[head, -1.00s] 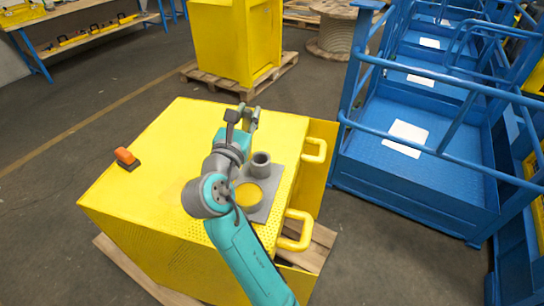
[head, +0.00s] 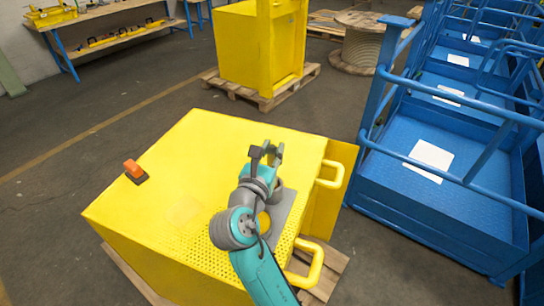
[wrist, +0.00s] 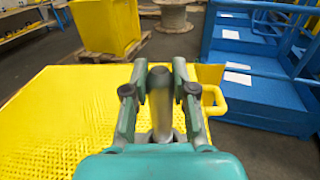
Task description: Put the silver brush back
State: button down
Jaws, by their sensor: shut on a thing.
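My gripper (head: 265,153) is above the yellow box top, near its right side. In the wrist view its two fingers (wrist: 160,95) are closed around an upright grey cylinder with a dark round top, which I take to be the silver brush (wrist: 160,108). Its lower end is hidden by my gripper. In the head view the brush is hard to tell apart from the fingers. A grey holder plate (head: 291,216) lies on the box with a grey cup (head: 278,187) and a yellow round area (head: 264,222). My arm covers part of them.
Yellow handles (head: 330,175) stick out on the right. Blue railed platforms (head: 440,190) stand farther right.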

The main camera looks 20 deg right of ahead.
notch_tip(320, 180, down, 2)
jog(key=c, duration=0.9)
grip_release()
jog(key=shift+c, duration=0.2)
jog(key=v, duration=1.2)
jog(key=shift+a, duration=0.1)
